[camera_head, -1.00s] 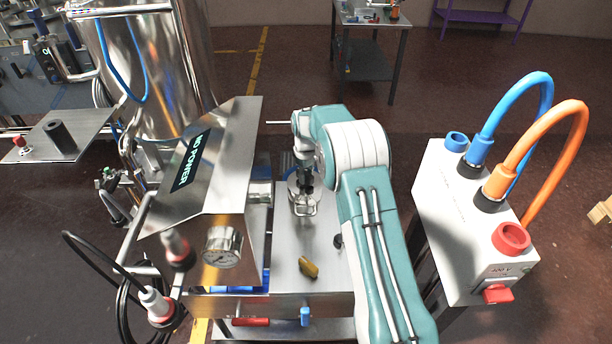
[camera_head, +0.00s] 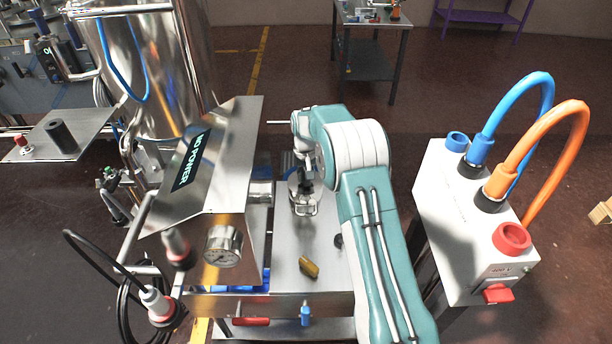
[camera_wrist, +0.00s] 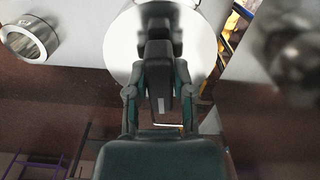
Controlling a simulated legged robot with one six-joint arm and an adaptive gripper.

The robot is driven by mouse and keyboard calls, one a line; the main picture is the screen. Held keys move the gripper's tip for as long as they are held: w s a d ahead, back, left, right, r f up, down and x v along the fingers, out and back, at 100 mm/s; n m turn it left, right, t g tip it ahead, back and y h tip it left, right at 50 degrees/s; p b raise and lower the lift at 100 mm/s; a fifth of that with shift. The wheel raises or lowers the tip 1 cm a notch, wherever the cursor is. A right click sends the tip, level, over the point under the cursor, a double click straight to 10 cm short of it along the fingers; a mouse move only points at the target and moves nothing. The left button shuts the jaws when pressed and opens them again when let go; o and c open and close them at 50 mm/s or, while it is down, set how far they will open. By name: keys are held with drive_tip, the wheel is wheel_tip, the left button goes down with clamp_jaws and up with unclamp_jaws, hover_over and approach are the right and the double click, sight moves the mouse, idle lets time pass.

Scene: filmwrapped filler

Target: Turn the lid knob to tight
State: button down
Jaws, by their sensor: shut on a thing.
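A small round metal vessel with a lid (camera_head: 296,201) stands on the steel bench top, with a wire handle at its front. In the wrist view the lid shows as a pale round disc (camera_wrist: 120,48) behind my fingers. My gripper (camera_head: 304,186) points down over the middle of the lid. In the wrist view my gripper (camera_wrist: 159,50) is closed at the disc's centre, shut on the lid knob. The knob itself is hidden by the fingers, so its turn angle and any tight mark cannot be seen.
A steel cabinet with a pressure gauge (camera_head: 223,246) stands left of the bench top. A yellow-brown piece (camera_head: 309,267) lies on the bench's front part. A white 400 V box (camera_head: 470,220) with blue and orange cables stands right of my arm. A metal cylinder (camera_wrist: 30,38) shows in the wrist view.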

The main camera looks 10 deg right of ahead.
sight(303, 173)
drive_tip(key=m, duration=0.5)
drive_tip(key=shift+a+f+m, duration=0.15)
drive_tip(key=shift+a+m, duration=0.05)
drive_tip(key=shift+m, duration=0.1)
drive_tip(key=m, duration=0.5)
drive_tip(key=shift+a, duration=0.1)
drive_tip(key=shift+w, duration=0.1)
drive_tip(key=shift+c, duration=2.4)
unclamp_jaws()
wheel_tip(303, 173, up, 12)
drive_tip(key=shift+w+a, duration=0.1)
